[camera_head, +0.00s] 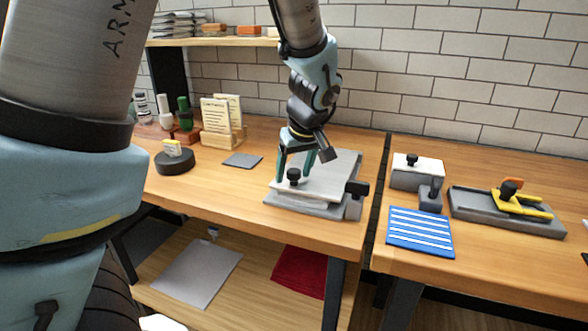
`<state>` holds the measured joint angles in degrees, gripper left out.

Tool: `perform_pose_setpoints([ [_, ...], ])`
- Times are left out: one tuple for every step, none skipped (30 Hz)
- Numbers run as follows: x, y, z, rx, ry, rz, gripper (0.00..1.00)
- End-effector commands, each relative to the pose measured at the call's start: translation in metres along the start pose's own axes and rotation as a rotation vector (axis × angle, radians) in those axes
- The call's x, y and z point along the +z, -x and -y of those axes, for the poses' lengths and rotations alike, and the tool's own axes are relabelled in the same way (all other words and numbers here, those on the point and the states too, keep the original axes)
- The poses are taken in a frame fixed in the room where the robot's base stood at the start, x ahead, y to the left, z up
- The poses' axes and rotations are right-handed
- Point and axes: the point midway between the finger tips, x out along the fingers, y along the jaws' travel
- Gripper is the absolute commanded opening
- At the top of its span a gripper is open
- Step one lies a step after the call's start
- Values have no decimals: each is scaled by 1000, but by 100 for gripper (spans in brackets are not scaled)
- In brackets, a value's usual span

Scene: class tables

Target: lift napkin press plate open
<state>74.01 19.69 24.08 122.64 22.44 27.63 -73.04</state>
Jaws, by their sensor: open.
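The napkin press (316,203) stands on the left table near its right end. It has a grey base and a pale flat top plate (335,172) with a black knob (293,176) at its front left. A black block-shaped part (357,188) is at the press's right side. The plate appears to lie down on the base. My gripper (296,172) points down over the plate, its green fingers apart on either side near the black knob. Whether a finger touches the knob or plate cannot be told.
A small grey square (242,160), a dark round holder (174,161) and a card stand (222,130) lie left of the press. On the right table are a blue striped cloth (420,232), a white box (417,174) and a grey tray (508,213) with a yellow tool. A gap separates the tables.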

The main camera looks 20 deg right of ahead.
Motion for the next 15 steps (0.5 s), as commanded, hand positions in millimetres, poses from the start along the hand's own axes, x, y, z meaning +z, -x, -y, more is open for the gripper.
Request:
perform_pose_setpoints([
  [0, -1, 0, -1, 0, 0, 70],
  [0, -2, 0, 0, 0, 0, 70],
  [0, -2, 0, 0, 0, 0, 70],
  [0, -2, 0, 1, 0, 0, 70],
  [0, -2, 0, 1, 0, 0, 70],
  [0, -2, 0, 1, 0, 0, 70],
  [0, -2, 0, 1, 0, 0, 70],
  [0, -2, 0, 1, 0, 0, 70],
  [0, -2, 0, 1, 0, 0, 67],
  [0, -2, 0, 1, 0, 0, 63],
  [0, -2, 0, 1, 0, 0, 60],
  [0, -2, 0, 1, 0, 0, 55],
  [0, -2, 0, 1, 0, 0, 52],
  [0, -2, 0, 1, 0, 0, 49],
  [0, -2, 0, 1, 0, 0, 44],
])
